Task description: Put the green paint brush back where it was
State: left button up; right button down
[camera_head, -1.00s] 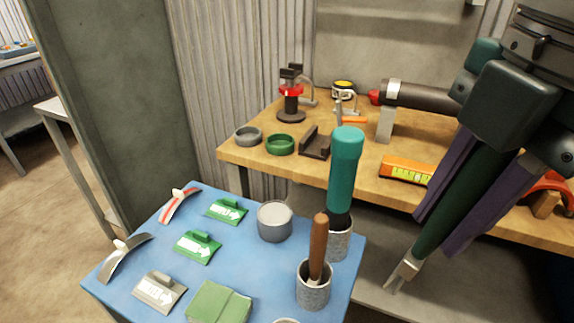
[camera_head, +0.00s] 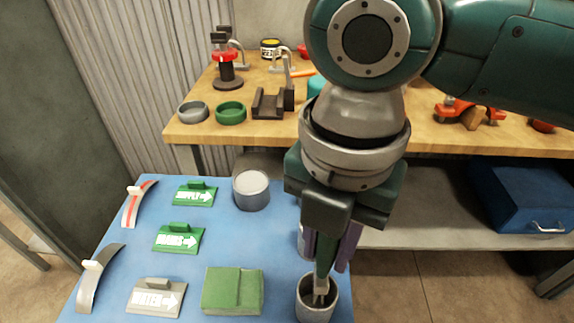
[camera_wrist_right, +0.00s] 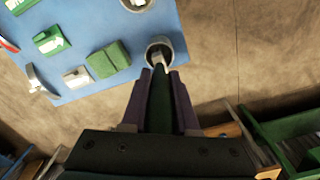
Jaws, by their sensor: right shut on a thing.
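The green paint brush has a dark green handle (camera_head: 323,258) and a pale lower end. My right gripper (camera_head: 329,250) is shut on the handle, its purple fingers on either side. The brush points down, and its lower end is at the mouth of a speckled grey cup (camera_head: 303,305), seemingly inside the rim. The wrist view also shows the brush (camera_wrist_right: 160,100) lined up with the cup (camera_wrist_right: 174,43). How deep the tip reaches is unclear. My right arm hides most of another cup (camera_head: 302,240) behind. My left gripper is out of view.
On the blue table (camera_head: 215,215) stand a grey can (camera_head: 251,191), a green block (camera_head: 232,293), green and grey arrow signs (camera_head: 178,238), and curved strips at the left. A wooden workbench (camera_head: 190,130) with rings and tools lies behind. A blue box (camera_head: 520,195) is below right.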

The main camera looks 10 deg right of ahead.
aim_at(321, 274)
jog(key=shift+f+b, duration=0.5)
jog(key=shift+f, duration=2.5)
jog(key=shift+f, duration=0.15)
jog(key=c, duration=0.7)
grip_release()
